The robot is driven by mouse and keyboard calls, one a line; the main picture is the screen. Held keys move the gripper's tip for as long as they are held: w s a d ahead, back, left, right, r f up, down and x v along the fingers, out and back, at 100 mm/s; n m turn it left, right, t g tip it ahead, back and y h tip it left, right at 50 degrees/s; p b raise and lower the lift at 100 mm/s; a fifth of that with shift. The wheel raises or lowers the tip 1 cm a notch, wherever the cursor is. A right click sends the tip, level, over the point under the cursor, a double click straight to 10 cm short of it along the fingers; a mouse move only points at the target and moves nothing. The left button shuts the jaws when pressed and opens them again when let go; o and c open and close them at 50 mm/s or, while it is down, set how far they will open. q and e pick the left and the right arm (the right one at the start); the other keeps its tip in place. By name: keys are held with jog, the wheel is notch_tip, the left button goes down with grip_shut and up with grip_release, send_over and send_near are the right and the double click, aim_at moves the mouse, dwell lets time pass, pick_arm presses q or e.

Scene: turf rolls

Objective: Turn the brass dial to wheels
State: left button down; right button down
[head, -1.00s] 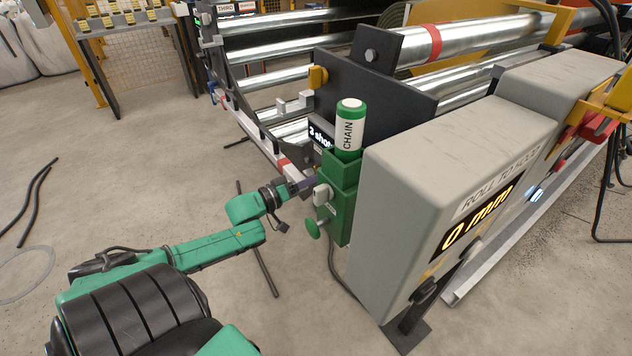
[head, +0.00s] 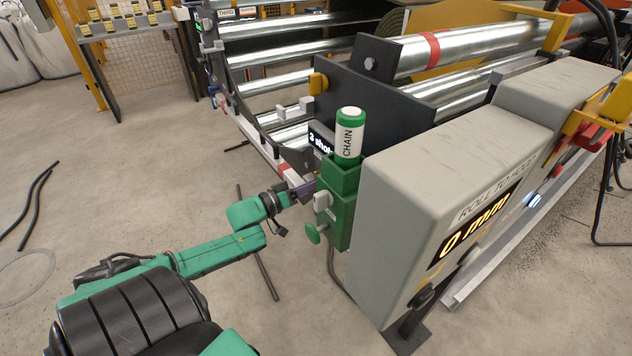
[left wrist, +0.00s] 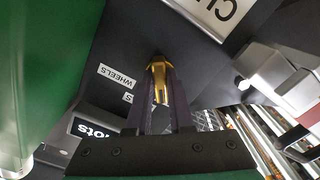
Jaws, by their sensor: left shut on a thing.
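The brass dial (left wrist: 160,80) shows in the left wrist view on a dark panel (left wrist: 130,45). A white WHEELS label (left wrist: 117,76) lies to the left of the dial, with a second, mostly hidden label below it. My left gripper (left wrist: 160,70) has its dark purple fingers shut on the dial. Which mark the dial points at I cannot tell. In the head view my left gripper (head: 306,188) reaches in beside the green box (head: 340,205), and the dial is hidden there. My right gripper is in neither view.
A green and white CHAIN canister (head: 349,135) stands on the green box. A green knob (head: 313,233) sticks out below my gripper. The large grey cabinet (head: 430,170) reading 0 mm stands close on the right. The floor (head: 130,190) to the left is mostly open.

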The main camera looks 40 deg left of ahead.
pick_arm(q)
jog(key=m+p, duration=0.2)
jog(key=m, duration=1.4)
jog(key=shift+a+p, duration=0.2)
jog(key=shift+p, duration=0.15)
jog(key=shift+m, duration=0.3)
jog(key=c, duration=0.8)
grip_release()
jog(key=p+v, duration=0.1)
jog(key=v, duration=1.3)
jog(key=shift+s, duration=0.25)
